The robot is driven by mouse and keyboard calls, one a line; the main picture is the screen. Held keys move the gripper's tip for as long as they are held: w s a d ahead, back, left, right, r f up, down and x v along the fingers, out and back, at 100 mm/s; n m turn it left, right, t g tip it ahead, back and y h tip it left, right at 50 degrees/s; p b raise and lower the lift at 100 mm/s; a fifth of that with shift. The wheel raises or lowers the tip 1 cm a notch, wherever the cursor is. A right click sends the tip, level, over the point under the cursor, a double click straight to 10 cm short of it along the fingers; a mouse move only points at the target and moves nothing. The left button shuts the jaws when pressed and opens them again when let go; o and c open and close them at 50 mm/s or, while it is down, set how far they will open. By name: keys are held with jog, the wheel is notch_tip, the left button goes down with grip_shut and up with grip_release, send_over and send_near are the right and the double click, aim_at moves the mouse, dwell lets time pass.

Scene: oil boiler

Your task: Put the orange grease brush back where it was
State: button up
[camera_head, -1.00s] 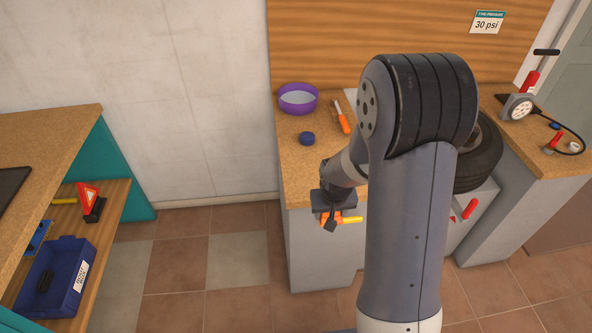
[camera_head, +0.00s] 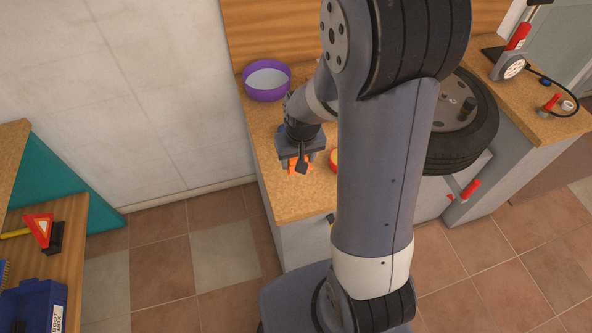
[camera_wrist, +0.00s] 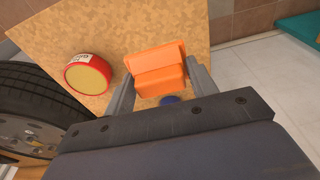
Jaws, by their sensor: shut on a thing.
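My gripper (camera_head: 298,165) is shut on the orange grease brush (camera_wrist: 155,66), whose orange body sits between the two fingers in the wrist view. In the head view, the orange of the brush (camera_head: 292,167) shows below the gripper, over the front left part of the cork-coloured worktop (camera_head: 290,205). I cannot tell whether the brush touches the worktop. Its bristle end is not clearly visible. A red round tin with a yellowish top (camera_wrist: 88,74) stands beside the brush; its red edge (camera_head: 334,161) shows partly behind my arm.
A dark blue round thing (camera_wrist: 169,100) is partly hidden behind the brush. A purple bowl (camera_head: 267,94) stands at the back left. A tyre (camera_head: 462,147) lies to the right of my arm. Free worktop lies near the front left edge.

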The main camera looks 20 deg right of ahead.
jog(key=shift+f, duration=3.4)
jog(key=shift+f, duration=0.1)
jog(key=o, duration=0.9)
jog(key=r, duration=0.4)
jog(key=s+r, duration=0.1)
jog(key=r, duration=0.7)
jog(key=shift+s, duration=0.4)
